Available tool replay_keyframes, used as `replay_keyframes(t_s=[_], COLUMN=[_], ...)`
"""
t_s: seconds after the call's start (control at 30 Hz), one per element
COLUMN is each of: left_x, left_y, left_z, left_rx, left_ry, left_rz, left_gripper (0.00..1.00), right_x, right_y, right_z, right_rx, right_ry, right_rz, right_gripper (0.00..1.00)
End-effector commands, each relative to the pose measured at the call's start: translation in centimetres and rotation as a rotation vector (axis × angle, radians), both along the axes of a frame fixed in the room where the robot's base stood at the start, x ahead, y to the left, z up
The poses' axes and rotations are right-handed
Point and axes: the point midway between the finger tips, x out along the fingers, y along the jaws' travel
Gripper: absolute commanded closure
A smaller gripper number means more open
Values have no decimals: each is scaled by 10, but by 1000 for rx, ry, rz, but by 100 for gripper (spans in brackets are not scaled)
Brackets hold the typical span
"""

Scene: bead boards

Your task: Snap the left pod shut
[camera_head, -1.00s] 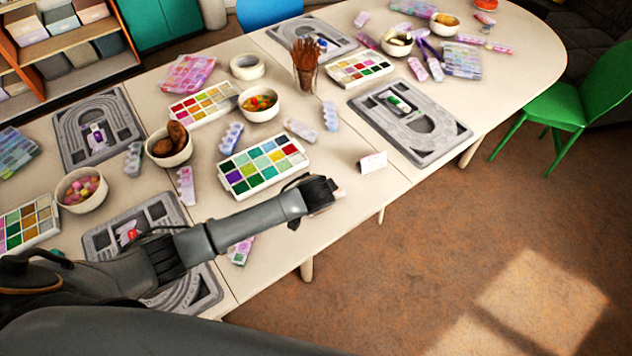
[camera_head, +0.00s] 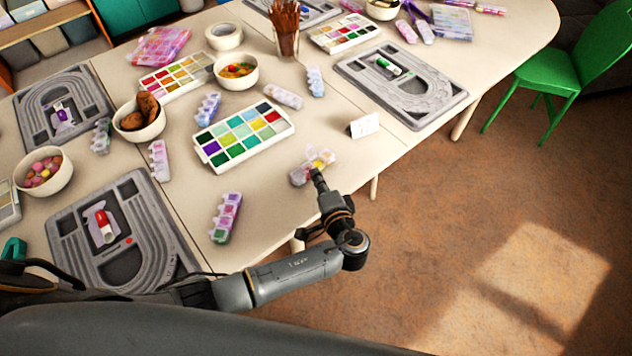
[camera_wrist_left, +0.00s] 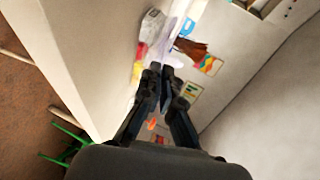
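A pale pink and lilac bead pod (camera_head: 322,158) lies at the table's front edge, with yellow showing in it. It looks spread in two parts, as if its lid stands open, but it is too small to be sure. My left gripper (camera_head: 317,174) is at its near side, fingers close together, touching or just short of it. In the left wrist view the fingertips (camera_wrist_left: 158,72) are together with nothing seen between them, and the pod's yellow part (camera_wrist_left: 137,70) lies just beyond. Another pod (camera_head: 226,217) lies to the left, its lid state unclear. My right gripper is out of view.
A white card (camera_head: 363,125) stands right of the pod. A paint palette (camera_head: 198,141) lies behind it. Grey bead boards (camera_head: 460,98) (camera_head: 62,222) lie to the right and left. Bowls, more pods and a brush cup (camera_head: 287,43) fill the back.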

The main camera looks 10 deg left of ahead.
Motion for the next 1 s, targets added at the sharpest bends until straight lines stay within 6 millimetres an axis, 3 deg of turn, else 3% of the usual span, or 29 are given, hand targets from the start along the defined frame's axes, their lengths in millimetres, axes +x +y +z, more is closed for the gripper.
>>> replay_keyframes(t_s=[0.03, 0.23, 0.83, 0.93, 1.0], left_x=[0, -1, -1, -1, -1], left_y=[-1, -1, -1, -1, -1], left_z=[-8, -10, -8, -8, -8], left_rx=[20, 81, 110, 110, 110], left_ry=[-15, -58, -79, -79, -79], left_rz=[-1, 0, 0, 0, 0], left_gripper=[100, 100, 100, 78, 74], right_x=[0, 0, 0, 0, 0], right_y=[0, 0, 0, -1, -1], right_z=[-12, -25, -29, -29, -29], right_rx=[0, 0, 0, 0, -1], right_ry=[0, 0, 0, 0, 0], right_rz=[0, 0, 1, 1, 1], right_gripper=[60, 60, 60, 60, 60])
